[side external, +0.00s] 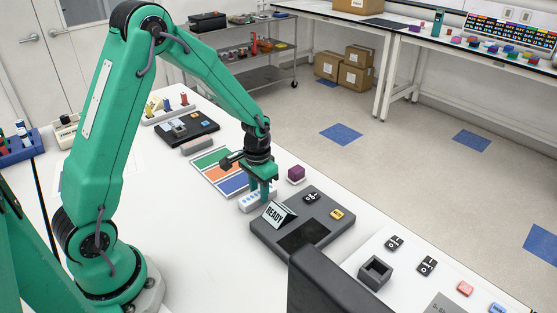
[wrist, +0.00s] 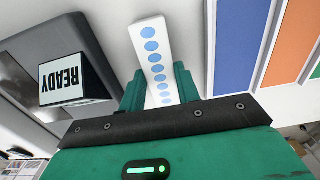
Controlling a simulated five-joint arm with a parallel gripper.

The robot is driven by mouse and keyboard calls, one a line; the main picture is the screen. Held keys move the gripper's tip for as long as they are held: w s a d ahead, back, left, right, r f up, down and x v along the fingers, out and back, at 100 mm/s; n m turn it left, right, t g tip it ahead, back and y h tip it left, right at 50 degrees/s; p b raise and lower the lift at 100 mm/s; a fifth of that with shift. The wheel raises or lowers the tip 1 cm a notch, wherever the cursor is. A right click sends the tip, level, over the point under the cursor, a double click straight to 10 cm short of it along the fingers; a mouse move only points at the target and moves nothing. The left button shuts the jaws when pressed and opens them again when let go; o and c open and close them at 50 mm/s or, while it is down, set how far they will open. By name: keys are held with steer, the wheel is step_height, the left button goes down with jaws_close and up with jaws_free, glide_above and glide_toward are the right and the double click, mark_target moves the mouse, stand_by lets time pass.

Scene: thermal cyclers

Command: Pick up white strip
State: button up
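The white strip (side external: 247,202) has a row of blue round spots on top and appears to lie on the white table beside the grey device. It also shows in the wrist view (wrist: 148,34), running lengthwise down between my fingers. My gripper (side external: 265,193) is over the strip with its fingers pointing down. In the wrist view my green gripper fingers (wrist: 159,86) stand on both sides of the strip, close against its edges. I cannot tell if they press on it. The strip's far end is hidden by my gripper body.
The grey device (side external: 265,234) with a READY sign (side external: 277,214) stands just in front of the strip. A mat with green, orange and blue panels (side external: 233,184) lies behind left. A grey open box (side external: 375,270) is at front right.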

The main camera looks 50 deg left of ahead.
steer(key=shift+r, duration=0.2)
steer(key=shift+r, duration=0.6)
steer(key=r, duration=0.1)
steer(key=d+r, duration=0.1)
steer(key=r, duration=0.1)
steer(key=shift+s+r, duration=0.1)
steer(key=shift+s, duration=0.05)
steer(key=s+d+r, duration=0.1)
steer(key=d+r, duration=0.1)
steer(key=d, duration=0.1)
steer(key=s+d+r, duration=0.2)
steer(key=d, duration=0.1)
steer(key=s+d+r, duration=0.1)
steer(key=d+r, duration=0.1)
steer(key=d, duration=0.1)
steer(key=shift+s+d+r, duration=0.15)
steer(key=shift+s+d, duration=0.1)
steer(key=shift+d, duration=0.1)
